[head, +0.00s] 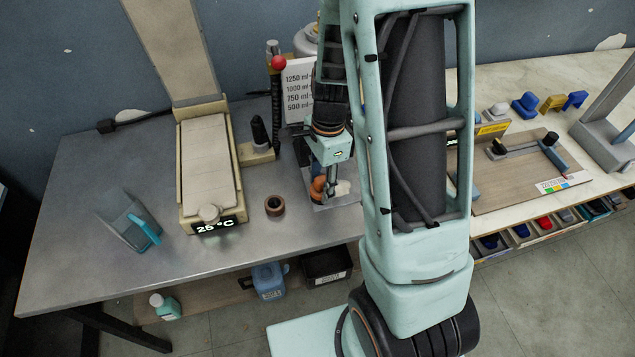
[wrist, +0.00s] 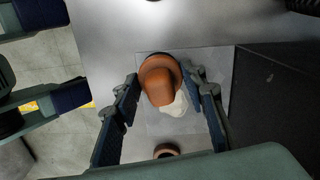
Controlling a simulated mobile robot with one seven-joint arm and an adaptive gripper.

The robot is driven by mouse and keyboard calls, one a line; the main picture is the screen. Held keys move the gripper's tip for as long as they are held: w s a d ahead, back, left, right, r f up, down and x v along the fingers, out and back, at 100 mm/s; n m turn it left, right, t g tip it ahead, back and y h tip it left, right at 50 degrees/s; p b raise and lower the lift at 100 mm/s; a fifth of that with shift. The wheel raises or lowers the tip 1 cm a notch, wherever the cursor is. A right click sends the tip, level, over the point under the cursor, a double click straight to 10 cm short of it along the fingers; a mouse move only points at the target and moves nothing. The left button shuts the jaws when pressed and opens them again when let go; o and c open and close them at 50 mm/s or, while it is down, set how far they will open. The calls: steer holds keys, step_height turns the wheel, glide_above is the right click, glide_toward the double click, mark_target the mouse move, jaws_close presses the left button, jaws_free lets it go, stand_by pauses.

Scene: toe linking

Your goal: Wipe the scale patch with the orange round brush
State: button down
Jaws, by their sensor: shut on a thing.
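The orange round brush (wrist: 160,82) is between the two fingers of my gripper (wrist: 163,92), which is shut on it. The brush also shows in the head view (head: 318,188), low at the end of my arm. The off-white scale patch (wrist: 175,106) lies on a grey square plate (wrist: 150,126), right beside and partly under the brush as the wrist view sees it. In the head view the patch (head: 343,188) shows just right of the brush. I cannot tell whether the brush touches it.
A brown ring (head: 275,206) stands left of the plate on the metal table (head: 90,235). A beige device reading 25 °C (head: 210,170) and a clear jug with a blue handle (head: 128,218) stand further left. A dark box face (wrist: 272,100) is close on the wrist view's right.

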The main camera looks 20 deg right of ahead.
mark_target(321, 176)
steer(key=shift+w+d+r+m+h+p, duration=0.15)
steer(key=shift+w+d+r+m+p, duration=0.15)
steer(key=shift+d+p, duration=0.25)
steer(key=shift+w+d+r+m+h+p, duration=0.1)
steer(key=shift+w+d+r+m+p, duration=0.15)
steer(key=shift+d+m+p, duration=0.25)
steer(key=shift+w+d+r+m+h+p, duration=0.2)
steer(key=shift+w+d+p, duration=0.15)
steer(key=shift+d, duration=0.25)
steer(key=shift+s+a+r+t+p, duration=0.15)
steer(key=shift+a+t+p, duration=0.15)
steer(key=shift+a+p, duration=0.6)
steer(key=shift+a+f, duration=0.2)
steer(key=shift+a, duration=0.2)
steer(key=shift+s+a, duration=0.1)
steer(key=shift+s, duration=0.05)
steer(key=r+p, duration=0.2)
steer(key=r, duration=0.1)
steer(key=r+p, duration=0.2)
steer(key=p, duration=0.1)
steer(key=shift+s+a+r, duration=0.15)
steer(key=shift+a+r, duration=0.05)
steer(key=shift+r, duration=0.2)
step_height(321, 176, up, 3)
steer(key=p, duration=0.3)
steer(key=shift+p, duration=0.3)
